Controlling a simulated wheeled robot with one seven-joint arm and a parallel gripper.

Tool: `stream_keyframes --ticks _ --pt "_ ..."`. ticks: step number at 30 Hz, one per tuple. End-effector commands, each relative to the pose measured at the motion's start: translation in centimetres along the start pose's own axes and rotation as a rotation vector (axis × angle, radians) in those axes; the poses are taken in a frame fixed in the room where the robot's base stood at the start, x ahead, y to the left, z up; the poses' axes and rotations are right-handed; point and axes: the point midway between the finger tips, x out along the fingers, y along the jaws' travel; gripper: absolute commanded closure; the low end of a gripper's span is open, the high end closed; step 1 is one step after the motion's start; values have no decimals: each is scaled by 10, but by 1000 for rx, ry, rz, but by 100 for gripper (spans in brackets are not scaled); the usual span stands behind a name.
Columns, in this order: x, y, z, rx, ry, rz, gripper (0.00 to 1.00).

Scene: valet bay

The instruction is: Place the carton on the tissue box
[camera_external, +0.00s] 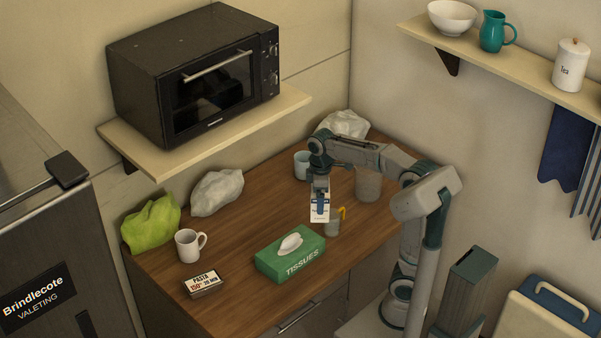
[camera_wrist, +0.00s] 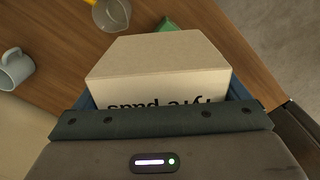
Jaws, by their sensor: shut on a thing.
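The carton (camera_external: 320,213) is small and pale and is held in my gripper (camera_external: 320,200), above the back part of the wooden counter. In the wrist view the carton (camera_wrist: 160,62) fills the middle, with upside-down dark lettering partly hidden by my gripper (camera_wrist: 160,105). The gripper is shut on it. The green tissue box (camera_external: 288,262), with a white tissue sticking out of its top, lies on the counter in front of and to the left of the carton, apart from it. Only a green corner of it (camera_wrist: 168,25) shows past the carton in the wrist view.
A clear jug (camera_external: 332,224) with a yellow handle stands close to the carton. A pale blue mug (camera_external: 301,166) and a grey container (camera_external: 368,185) stand behind. A white mug (camera_external: 188,246), a pasta box (camera_external: 203,284) and crumpled bags are left. A microwave (camera_external: 195,75) sits overhead.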

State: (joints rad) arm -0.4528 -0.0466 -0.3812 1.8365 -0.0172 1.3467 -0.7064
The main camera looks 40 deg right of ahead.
Motion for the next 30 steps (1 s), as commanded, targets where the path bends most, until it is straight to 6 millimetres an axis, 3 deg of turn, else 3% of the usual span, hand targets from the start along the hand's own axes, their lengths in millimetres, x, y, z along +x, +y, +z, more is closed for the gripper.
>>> stream_keyframes --ticks 9,15,30 --pt "41 -36 -62 -6 -6 -2 31" --pt "60 -50 -88 -4 -3 -1 31" --pt "105 -53 -94 -2 -1 0 31"
